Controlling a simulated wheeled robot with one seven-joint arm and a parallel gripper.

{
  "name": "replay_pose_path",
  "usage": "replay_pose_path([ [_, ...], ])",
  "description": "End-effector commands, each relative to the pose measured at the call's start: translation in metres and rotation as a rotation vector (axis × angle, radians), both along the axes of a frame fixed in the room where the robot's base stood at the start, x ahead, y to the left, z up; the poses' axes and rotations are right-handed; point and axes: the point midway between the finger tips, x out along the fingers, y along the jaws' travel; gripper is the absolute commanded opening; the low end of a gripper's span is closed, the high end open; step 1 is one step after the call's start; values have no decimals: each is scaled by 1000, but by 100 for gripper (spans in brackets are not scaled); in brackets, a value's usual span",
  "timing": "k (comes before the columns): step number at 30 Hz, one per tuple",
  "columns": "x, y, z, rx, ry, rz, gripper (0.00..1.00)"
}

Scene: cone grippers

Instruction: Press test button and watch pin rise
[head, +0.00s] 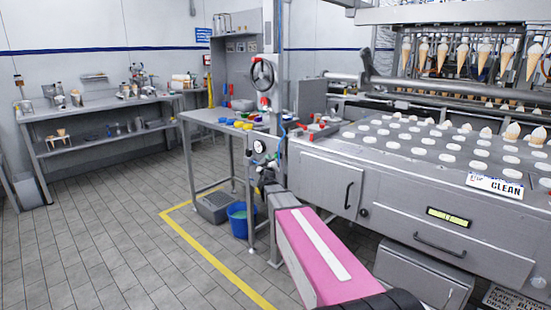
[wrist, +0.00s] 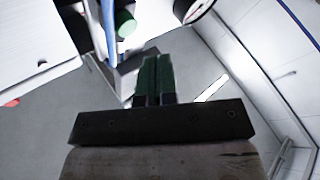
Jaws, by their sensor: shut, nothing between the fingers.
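My gripper (wrist: 155,62) shows in the wrist view with its two green fingers side by side, shut and empty. A green round knob or button (wrist: 125,24) is ahead of it, up and to the left, apart from the fingers. I cannot tell whether this is the test button. A round dial (wrist: 198,8) is cut by the top edge, right of the fingertips. In the head view a white-faced gauge (head: 259,146) sits on the post beside the bench, with small green parts below it. My gripper is hard to make out there. I cannot make out the pin.
A steel bench (head: 215,117) with coloured caps stands beside the post. The large cone machine (head: 400,180) fills the right side. A blue bucket (head: 238,220) and a grey bin (head: 214,207) stand below the bench. The tiled floor at left is clear.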

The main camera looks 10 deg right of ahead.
Motion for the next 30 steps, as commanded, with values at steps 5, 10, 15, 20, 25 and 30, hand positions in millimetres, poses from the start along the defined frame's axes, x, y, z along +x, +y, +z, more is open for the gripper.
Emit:
replay_pose_path([
  [5, 7, -9, 0, 0, 0, 0, 0],
  [10, 9, -12, 0, 0, 0, 0, 0],
  [15, 8, -12, 0, 0, 0, 0, 0],
  [20, 9, -12, 0, 0, 0, 0, 0],
  [25, 9, -12, 0, 0, 0, 0, 0],
  [30, 8, -12, 0, 0, 0, 0, 0],
])
